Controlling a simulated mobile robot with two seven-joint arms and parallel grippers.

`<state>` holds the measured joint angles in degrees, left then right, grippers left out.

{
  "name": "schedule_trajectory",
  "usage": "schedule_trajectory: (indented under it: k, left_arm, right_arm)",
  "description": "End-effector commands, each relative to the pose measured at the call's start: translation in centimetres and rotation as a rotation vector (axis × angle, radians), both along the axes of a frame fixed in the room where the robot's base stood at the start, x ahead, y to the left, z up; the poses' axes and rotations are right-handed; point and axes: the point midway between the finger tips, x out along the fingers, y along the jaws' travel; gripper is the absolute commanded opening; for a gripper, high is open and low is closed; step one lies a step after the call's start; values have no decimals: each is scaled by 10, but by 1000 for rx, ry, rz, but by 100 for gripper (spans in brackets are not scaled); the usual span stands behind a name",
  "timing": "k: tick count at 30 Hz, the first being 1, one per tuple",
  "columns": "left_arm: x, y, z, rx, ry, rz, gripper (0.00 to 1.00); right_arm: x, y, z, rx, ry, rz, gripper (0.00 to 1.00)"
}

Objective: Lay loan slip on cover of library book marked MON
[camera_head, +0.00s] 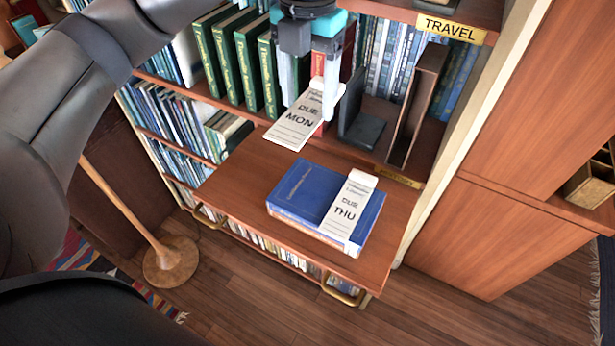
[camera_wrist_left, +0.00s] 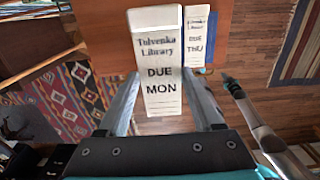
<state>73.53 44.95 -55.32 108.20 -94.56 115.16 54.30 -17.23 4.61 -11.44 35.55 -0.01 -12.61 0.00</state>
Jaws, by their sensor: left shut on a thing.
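My left gripper (camera_head: 308,104) is shut on a white loan slip (camera_head: 296,128) printed DUE MON and holds it in the air above the back of a pull-out wooden shelf. The left wrist view shows the same slip (camera_wrist_left: 162,75) face on between the fingers, reading Tulvenka Library. A blue book (camera_head: 294,190) lies flat on the shelf board (camera_head: 232,185). Another slip (camera_head: 347,211) marked DUE THU lies along its right side. No MON mark is readable on any book.
Green books (camera_head: 241,65) stand upright on the bookcase shelf behind, with a red book (camera_head: 318,65) partly hidden by the gripper. A dark bookend (camera_head: 362,125) stands right of the slip. The board left of the blue book is bare.

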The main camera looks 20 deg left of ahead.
Motion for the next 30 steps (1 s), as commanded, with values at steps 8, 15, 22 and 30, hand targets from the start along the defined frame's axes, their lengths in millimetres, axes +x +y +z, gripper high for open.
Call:
schedule_trajectory:
  k: [8,15,22,30]
  left_arm:
    - [-2,1,-70,3,8,-2,16]
    - [-1,1,-123,1,4,-1,16]
    - [0,0,-144,0,3,-2,16]
    - [0,1,-179,0,2,-1,16]
  right_arm:
    - [0,0,-1,0,0,0,0]
    - [0,0,3,0,0,0,0]
    - [0,0,4,0,0,1,0]
    - [0,0,7,0,0,1,0]
